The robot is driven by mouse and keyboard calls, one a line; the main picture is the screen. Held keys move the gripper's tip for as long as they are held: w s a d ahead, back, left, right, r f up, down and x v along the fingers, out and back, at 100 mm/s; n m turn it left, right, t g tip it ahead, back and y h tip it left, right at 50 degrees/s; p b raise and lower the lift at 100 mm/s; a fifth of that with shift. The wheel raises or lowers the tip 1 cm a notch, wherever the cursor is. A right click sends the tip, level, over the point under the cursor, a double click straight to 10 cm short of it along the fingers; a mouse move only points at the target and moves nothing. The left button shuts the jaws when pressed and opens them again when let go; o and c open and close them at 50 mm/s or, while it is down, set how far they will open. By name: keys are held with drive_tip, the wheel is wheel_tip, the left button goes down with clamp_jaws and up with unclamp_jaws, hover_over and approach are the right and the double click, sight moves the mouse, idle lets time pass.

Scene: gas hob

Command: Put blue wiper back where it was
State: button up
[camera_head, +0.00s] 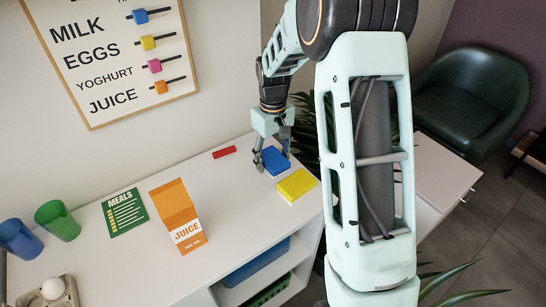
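The blue wiper (276,163) is a blue block on the white counter top, near its back right part. My gripper (272,158) points down right at it. Its fingers are apart, one at the wiper's left side and one near its right back side. I cannot tell whether they press on the wiper or only stand around it. The wiper appears to be on or very close to the counter. A yellow block (297,185) lies just in front and to the right of it.
A red marker-like piece (224,152) lies to the left at the back. A list board (115,58) is on the wall.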

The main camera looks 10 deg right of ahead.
sight(273, 157)
drive_tip(key=shift+o, duration=0.3)
drive_tip(key=shift+r, duration=0.15)
wheel_tip(273, 157, up, 12)
drive_tip(key=p, duration=0.1)
idle(0.5)
